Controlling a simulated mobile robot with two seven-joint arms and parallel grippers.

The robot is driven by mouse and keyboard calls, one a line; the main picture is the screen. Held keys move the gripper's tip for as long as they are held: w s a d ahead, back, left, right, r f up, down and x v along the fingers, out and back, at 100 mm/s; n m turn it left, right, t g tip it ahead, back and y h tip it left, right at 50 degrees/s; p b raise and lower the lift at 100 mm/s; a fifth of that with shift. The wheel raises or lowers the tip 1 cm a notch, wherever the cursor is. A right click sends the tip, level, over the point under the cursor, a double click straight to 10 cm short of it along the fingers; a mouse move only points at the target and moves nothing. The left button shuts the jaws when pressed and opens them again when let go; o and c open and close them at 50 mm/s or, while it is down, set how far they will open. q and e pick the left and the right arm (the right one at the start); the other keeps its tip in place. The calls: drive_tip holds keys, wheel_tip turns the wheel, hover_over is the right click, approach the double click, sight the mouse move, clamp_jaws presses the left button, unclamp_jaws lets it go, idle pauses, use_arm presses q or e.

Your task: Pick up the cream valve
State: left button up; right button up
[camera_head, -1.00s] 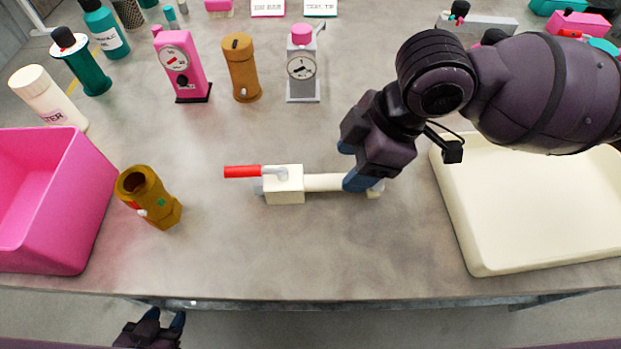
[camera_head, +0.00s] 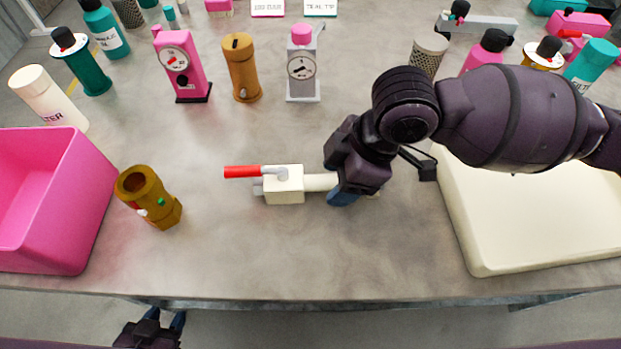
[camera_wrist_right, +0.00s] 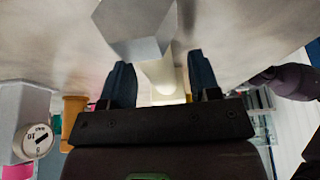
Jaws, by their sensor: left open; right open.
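The cream valve (camera_head: 284,185) lies on the table in the middle of the head view. It has a blocky body, a red handle (camera_head: 242,172) pointing left and a cream pipe (camera_head: 319,182) running right. My right gripper (camera_head: 343,194) is open at the pipe's right part and hides some of it. In the right wrist view the pipe (camera_wrist_right: 160,75) lies between the two open blue fingers (camera_wrist_right: 160,84), with a grey hexagonal end (camera_wrist_right: 135,28) near the camera. My left gripper (camera_head: 165,318) is open and empty, below the table's front edge.
A brown fitting (camera_head: 150,198) stands left of the valve, beside a pink bin (camera_head: 85,215). A cream tray (camera_head: 480,250) lies at the right. Pink (camera_head: 182,68), brown (camera_head: 241,70) and grey (camera_head: 303,70) upright parts stand behind. The table in front of the valve is clear.

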drive_tip(key=shift+f, duration=0.15)
idle(0.3)
clamp_jaws()
